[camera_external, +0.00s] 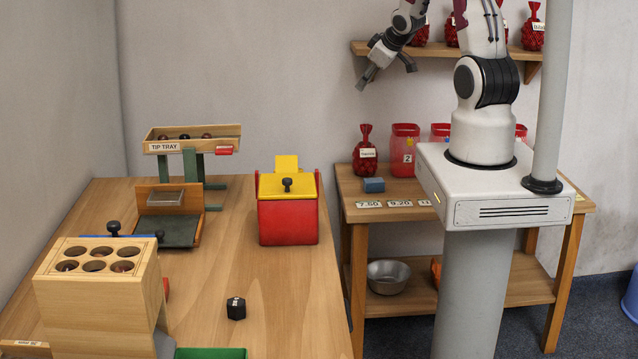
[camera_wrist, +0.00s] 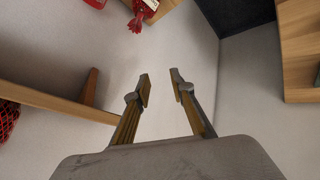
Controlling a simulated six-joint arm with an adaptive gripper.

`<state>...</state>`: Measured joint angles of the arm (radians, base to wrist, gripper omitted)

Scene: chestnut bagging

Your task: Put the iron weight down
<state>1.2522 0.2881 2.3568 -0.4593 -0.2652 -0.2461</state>
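A small black faceted block (camera_external: 236,308), which looks like the iron weight, rests on the wooden table (camera_external: 290,290) in the external view. It stands apart from the things around it, with a small pale mark on its side. My gripper (camera_external: 387,76) is up in the air near the wall shelf, far above and to the right of the block. In the wrist view my gripper (camera_wrist: 162,90) has its two fingers apart with nothing between them. The weight does not show in the wrist view.
A red box with a yellow lid (camera_external: 288,222), a tip tray stand (camera_external: 192,140), a wooden block with round holes (camera_external: 98,290) and a green tray (camera_external: 211,353) stand on the table. A side table (camera_external: 350,185) holds bags and price cards. The table around the block is clear.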

